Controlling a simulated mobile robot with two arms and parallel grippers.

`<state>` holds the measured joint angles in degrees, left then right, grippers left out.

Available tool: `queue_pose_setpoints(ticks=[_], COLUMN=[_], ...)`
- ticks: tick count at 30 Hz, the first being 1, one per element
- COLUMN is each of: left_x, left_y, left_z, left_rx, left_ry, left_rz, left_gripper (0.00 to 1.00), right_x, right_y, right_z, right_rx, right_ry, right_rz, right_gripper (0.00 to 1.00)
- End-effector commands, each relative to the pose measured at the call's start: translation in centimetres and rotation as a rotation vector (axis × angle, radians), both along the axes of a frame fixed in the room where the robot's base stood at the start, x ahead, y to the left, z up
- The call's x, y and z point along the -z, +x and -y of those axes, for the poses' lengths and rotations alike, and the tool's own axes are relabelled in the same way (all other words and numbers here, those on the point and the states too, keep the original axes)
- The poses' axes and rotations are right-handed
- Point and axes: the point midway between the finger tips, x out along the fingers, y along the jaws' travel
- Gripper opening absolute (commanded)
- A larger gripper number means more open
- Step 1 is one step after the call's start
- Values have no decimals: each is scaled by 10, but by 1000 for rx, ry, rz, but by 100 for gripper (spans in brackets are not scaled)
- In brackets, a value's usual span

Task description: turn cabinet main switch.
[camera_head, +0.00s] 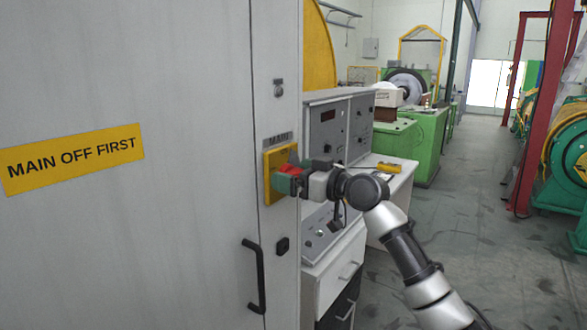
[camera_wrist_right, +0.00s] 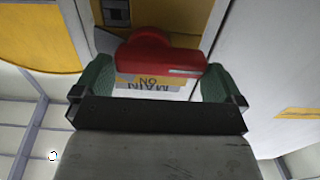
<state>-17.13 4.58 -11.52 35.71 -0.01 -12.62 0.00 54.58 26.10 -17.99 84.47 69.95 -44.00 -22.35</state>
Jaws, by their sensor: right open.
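The main switch is a red rotary handle (camera_head: 289,169) on a yellow plate (camera_head: 270,190), on the narrow front panel of the grey cabinet (camera_head: 200,230). A small label reading MAIN sits above it. My right gripper (camera_head: 283,178) is at the switch, its green fingertips beside the red handle. In the right wrist view the red handle (camera_wrist_right: 160,54) lies between the two open green fingers (camera_wrist_right: 158,85), crosswise, with a white label partly readable below it. Whether the fingers touch the handle cannot be told. My left gripper is not in view.
A black door handle (camera_head: 254,275) and a small lock (camera_head: 282,246) are below the switch. A yellow sign (camera_head: 72,158) reads MAIN OFF FIRST. A control desk (camera_head: 338,225) with panels stands close to the right behind my arm. Open floor (camera_head: 470,220) lies further right.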

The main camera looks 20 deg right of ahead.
Motion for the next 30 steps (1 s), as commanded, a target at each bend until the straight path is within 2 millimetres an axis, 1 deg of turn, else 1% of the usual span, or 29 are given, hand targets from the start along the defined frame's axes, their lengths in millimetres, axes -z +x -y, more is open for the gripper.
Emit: queue_pose_setpoints(ticks=[4, 11, 15, 17, 18, 25, 30], left_x=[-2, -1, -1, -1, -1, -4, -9], left_y=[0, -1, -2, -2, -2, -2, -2], left_z=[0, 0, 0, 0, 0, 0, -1], left_rx=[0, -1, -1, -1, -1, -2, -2], left_ry=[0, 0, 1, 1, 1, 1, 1], left_rz=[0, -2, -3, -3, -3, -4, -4], left_gripper=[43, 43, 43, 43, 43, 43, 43], right_x=[0, 1, 1, 1, 1, 0, -2], right_y=[5, 5, 5, 5, 5, 5, 6], right_z=[-4, -4, -4, -4, -4, -4, -3], right_rx=[0, 0, 0, 0, 0, 1, 0], right_ry=[0, -1, -1, -1, -1, 18, 75], right_rz=[-1, -1, -1, -1, -1, -16, -58], right_gripper=[100, 100, 79, 69, 68, 68, 68])
